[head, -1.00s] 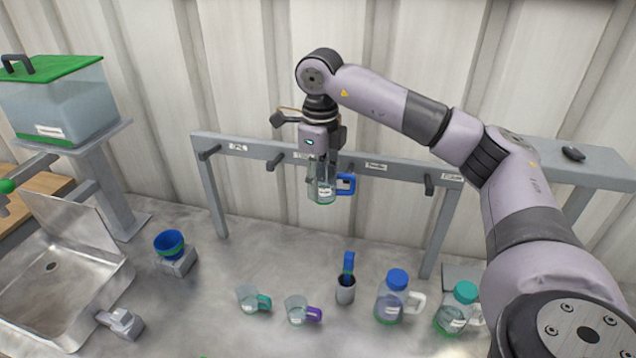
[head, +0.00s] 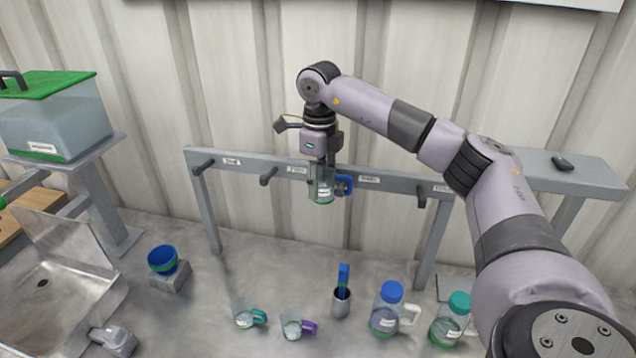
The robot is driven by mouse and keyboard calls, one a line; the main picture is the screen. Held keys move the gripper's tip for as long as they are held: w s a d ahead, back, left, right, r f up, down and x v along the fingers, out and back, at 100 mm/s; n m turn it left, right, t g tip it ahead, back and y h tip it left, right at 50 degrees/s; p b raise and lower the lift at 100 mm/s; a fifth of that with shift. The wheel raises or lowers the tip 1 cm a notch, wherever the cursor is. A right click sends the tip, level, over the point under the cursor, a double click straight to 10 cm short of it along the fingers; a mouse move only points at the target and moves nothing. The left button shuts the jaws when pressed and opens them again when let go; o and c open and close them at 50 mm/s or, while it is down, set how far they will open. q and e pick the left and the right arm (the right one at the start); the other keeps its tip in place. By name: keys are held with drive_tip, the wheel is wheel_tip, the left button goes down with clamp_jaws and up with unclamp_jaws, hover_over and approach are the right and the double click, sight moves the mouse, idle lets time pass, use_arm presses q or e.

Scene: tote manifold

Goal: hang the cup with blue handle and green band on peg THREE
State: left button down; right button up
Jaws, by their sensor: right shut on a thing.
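The clear cup (head: 321,190) with a blue handle (head: 344,185) and a green band near its base is up at the rail. My right gripper (head: 322,165) points down and is shut on the cup, holding it upright with the handle to the right. The peg rail (head: 395,186) runs behind it. A peg left of the third label (head: 369,180) is mostly hidden behind the cup's handle, and I cannot tell whether the handle touches it. My left gripper is not in view.
Other pegs stick out at left (head: 202,167), left of the cup (head: 268,176) and at right (head: 422,197). Below stand a teal-handled cup (head: 243,312), a purple-handled cup (head: 292,325), a brush holder (head: 341,302) and two lidded jugs (head: 388,310). A sink (head: 45,290) is at left.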

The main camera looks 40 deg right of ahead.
drive_tip(key=shift+w+d, duration=0.15)
drive_tip(key=o, duration=0.8)
drive_tip(key=shift+c, duration=0.2)
drive_tip(key=o, duration=0.3)
drive_tip(key=shift+r, duration=0.15)
drive_tip(key=shift+o, duration=0.2)
drive_tip(key=shift+c, duration=0.7)
drive_tip(key=shift+o, duration=1)
drive_tip(key=o, duration=0.5)
drive_tip(key=shift+o, duration=0.2)
